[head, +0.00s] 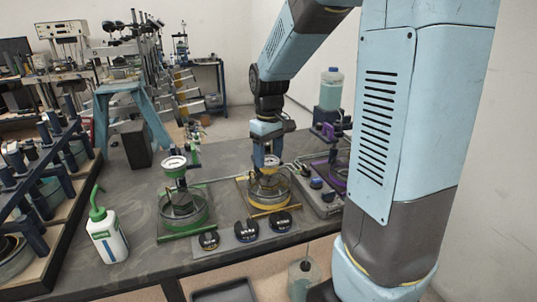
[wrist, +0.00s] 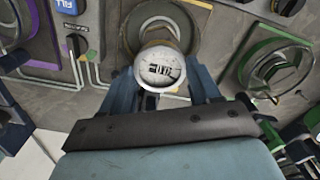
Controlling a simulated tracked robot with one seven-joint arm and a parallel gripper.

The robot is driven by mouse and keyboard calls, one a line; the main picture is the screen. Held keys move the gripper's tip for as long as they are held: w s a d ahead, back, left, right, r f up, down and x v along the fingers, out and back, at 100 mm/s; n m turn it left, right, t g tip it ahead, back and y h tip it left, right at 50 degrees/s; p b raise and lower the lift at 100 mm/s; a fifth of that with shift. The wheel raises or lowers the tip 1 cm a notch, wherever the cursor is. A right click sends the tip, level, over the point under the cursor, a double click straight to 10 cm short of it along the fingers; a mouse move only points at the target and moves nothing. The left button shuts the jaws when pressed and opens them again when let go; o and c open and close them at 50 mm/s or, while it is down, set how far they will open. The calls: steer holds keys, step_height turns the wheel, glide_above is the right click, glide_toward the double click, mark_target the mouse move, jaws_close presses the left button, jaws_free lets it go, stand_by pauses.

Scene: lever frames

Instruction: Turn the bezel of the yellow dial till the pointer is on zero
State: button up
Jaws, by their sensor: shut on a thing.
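The yellow dial stands at the middle of the bench, on a round stand with a yellow base plate (head: 270,211). Its small white face (head: 271,160) is partly hidden behind my fingers in the head view. In the wrist view the dial face (wrist: 160,66) shows between my fingers, with a pale rim and dark marks across it. The pointer and the zero mark are too small to tell apart. My gripper (head: 265,163) comes down from above and is shut on the dial's bezel, one blue finger on each side. Both fingers also show in the wrist view (wrist: 164,82).
A green dial stand (head: 183,215) is close on the left and a purple one (head: 334,172) on the right. Black knobs (head: 246,230) sit on a plate in front. A white bottle with a green spout (head: 105,232) stands at the left.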

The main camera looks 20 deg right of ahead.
mark_target(269, 160)
steer(key=shift+m, duration=0.3)
steer(key=o, duration=1.1)
steer(key=shift+c, duration=0.2)
step_height(269, 160, up, 14)
steer(key=shift+f, duration=0.1)
